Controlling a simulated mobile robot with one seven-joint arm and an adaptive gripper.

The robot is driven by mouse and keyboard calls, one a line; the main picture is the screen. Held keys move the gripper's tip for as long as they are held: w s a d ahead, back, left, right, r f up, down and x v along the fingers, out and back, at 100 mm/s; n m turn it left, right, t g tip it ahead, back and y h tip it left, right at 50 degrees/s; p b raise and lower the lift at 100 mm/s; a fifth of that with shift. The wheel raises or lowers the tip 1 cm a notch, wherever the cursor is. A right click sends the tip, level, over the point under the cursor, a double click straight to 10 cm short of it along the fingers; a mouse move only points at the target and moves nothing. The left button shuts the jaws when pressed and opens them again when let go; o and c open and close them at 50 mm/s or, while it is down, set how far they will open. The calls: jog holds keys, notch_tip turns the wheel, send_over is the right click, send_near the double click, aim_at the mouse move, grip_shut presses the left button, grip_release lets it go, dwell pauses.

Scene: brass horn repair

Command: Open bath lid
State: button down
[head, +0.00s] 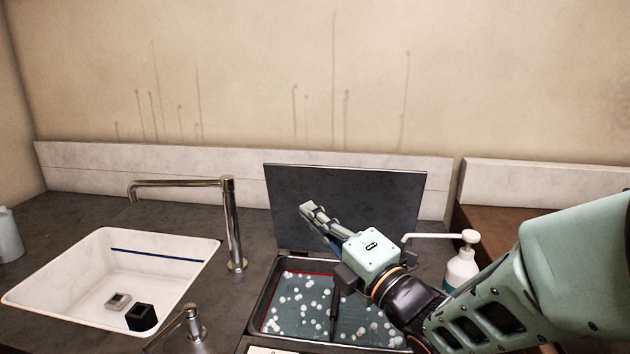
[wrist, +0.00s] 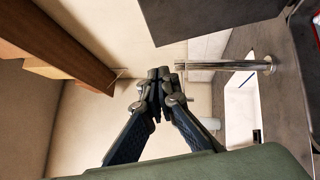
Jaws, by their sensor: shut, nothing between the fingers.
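The bath lid (head: 385,190) is a dark flat panel standing nearly upright at the back of the bath. The bath (head: 266,293) is a dark-rimmed basin, open at the top, with greenish liquid and many white blobs of foam. My gripper (head: 308,209) is in front of the lid and above the bath, its shut fingers pointing up and left. Whether it touches the lid is unclear. In the wrist view the fingers (wrist: 163,77) are together and empty, and a dark panel, apparently the lid (wrist: 185,18), shows at the top edge.
A white sink (head: 70,275) with two small blocks lies to the left. A tall chrome faucet (head: 231,225) stands between sink and bath, with a shorter tap (head: 193,325) in front. A white pump bottle (head: 461,268) stands right of the bath, close to my arm.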

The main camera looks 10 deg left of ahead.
jog(key=p, duration=0.2)
send_near(279, 165)
jog(key=x, duration=0.3)
jog(key=a+x, duration=0.1)
jog(key=x, duration=0.1)
jog(key=shift+s+a+f, duration=0.1)
jog(key=shift+s+f, duration=0.1)
jog(key=shift+f, duration=0.05)
jog(key=shift+w+r, duration=0.1)
jog(key=shift+w, duration=0.45)
jog(key=shift+w+r, duration=0.25)
jog(key=shift+w, duration=0.1)
jog(key=w+r+m+g+h+p, duration=0.1)
jog(key=w+m+g+h+p, duration=0.1)
jog(key=w+p, duration=0.7)
jog(key=w+m, duration=0.1)
jog(key=w, duration=0.1)
jog(key=shift+w+r+g, duration=0.3)
jog(key=shift+w, duration=0.1)
